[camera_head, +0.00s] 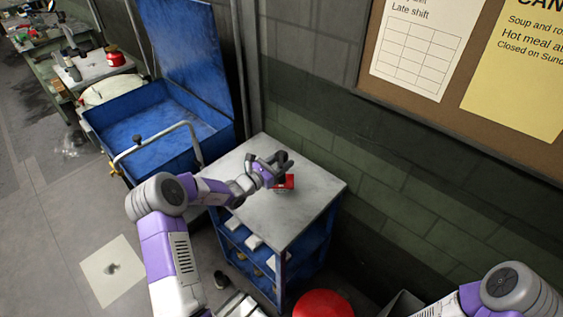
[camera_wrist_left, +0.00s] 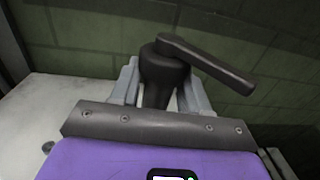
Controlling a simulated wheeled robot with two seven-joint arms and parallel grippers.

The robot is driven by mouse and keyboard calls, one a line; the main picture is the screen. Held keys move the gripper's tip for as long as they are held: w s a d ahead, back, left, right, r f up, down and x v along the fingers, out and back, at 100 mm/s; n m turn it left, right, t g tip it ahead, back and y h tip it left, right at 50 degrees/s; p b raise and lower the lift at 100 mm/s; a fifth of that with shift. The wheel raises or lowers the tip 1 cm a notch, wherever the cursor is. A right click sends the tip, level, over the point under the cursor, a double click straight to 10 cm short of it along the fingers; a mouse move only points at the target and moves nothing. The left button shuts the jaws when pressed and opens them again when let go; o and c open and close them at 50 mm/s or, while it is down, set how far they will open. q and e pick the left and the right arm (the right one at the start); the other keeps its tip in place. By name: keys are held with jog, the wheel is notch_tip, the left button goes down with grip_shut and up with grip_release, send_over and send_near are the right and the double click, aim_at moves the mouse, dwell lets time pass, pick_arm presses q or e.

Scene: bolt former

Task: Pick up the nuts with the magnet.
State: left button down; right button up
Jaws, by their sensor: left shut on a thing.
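My left gripper (camera_head: 268,174) is over the grey top of the blue cabinet (camera_head: 300,215). It is shut on a dark object with a lever-like handle, probably the magnet; it shows between the pale fingers in the left wrist view (camera_wrist_left: 205,62). A red piece (camera_head: 287,182) shows just below and beside the fingers; I cannot tell whether it is part of the held object. A pale square sheet (camera_head: 98,281) lies on the floor at lower left with a small dark cluster (camera_head: 112,268) on it, possibly the nuts, too small to tell. My right gripper is out of view.
A blue bin (camera_head: 150,125) with a raised lid and a bent rail (camera_head: 165,137) stands left of the cabinet. A red round thing (camera_head: 322,305) is at the bottom. The wall (camera_head: 330,150) is close behind the cabinet. The floor around the sheet is mostly clear.

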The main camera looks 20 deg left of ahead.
aim_at(281, 152)
pick_arm(q)
jog(key=shift+r, duration=0.25)
jog(key=shift+r+p, duration=2.7)
jog(key=shift+r, duration=1.25)
jog(key=shift+f, duration=0.15)
